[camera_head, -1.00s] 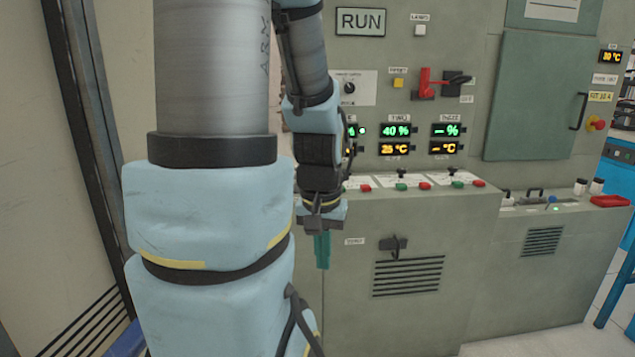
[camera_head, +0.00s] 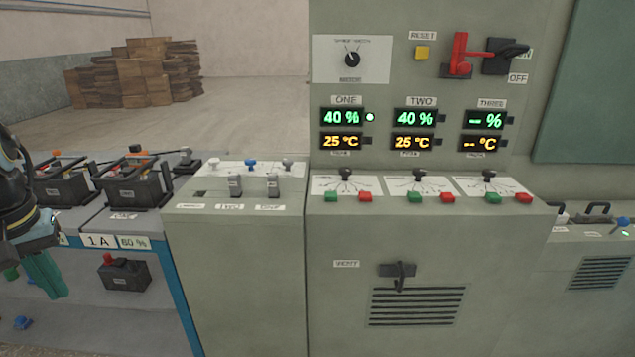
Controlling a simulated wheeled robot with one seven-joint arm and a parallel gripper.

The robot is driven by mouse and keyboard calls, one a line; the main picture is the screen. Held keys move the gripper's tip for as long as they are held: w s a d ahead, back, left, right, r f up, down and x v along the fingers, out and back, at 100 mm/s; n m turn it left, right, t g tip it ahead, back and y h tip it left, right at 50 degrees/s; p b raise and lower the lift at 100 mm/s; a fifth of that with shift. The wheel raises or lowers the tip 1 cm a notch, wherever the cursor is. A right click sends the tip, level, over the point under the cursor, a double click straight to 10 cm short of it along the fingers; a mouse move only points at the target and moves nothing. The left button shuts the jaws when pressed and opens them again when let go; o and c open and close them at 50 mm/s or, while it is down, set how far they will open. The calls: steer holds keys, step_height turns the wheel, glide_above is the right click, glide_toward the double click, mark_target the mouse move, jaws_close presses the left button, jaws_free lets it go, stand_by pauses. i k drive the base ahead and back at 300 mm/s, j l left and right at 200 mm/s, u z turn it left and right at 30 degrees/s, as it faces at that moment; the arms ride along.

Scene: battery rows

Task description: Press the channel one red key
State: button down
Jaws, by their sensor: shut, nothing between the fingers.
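The channel one red key (camera_head: 365,197) sits on the sloped console top, under the display column labelled ONE. A green key (camera_head: 331,197) is just left of it, and a small black knob (camera_head: 346,175) stands behind the pair. The channel one display (camera_head: 343,118) reads 40 % and 25 °C, with a lit round lamp (camera_head: 370,117) beside it. My gripper (camera_head: 46,276) is at the far left edge, its teal fingers together, pointing down. It is empty and well apart from the red key, which is unobstructed.
Channels two and three have their own green and red keys (camera_head: 447,198). A red lever (camera_head: 460,56) and a yellow reset button (camera_head: 421,53) are on the upright panel. Battery units (camera_head: 133,180) stand on the left bench, with a switch box (camera_head: 232,187) between. Cardboard stacks (camera_head: 135,72) lie behind.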

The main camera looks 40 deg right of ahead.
mark_target(363, 196)
steer(key=k+l+u, duration=0.2)
steer(key=l, duration=0.25)
steer(key=k+l+u, duration=0.15)
steer(key=l, duration=0.3)
steer(key=k+l+u, duration=0.2)
steer(key=k+l, duration=0.15)
steer(key=l, duration=0.1)
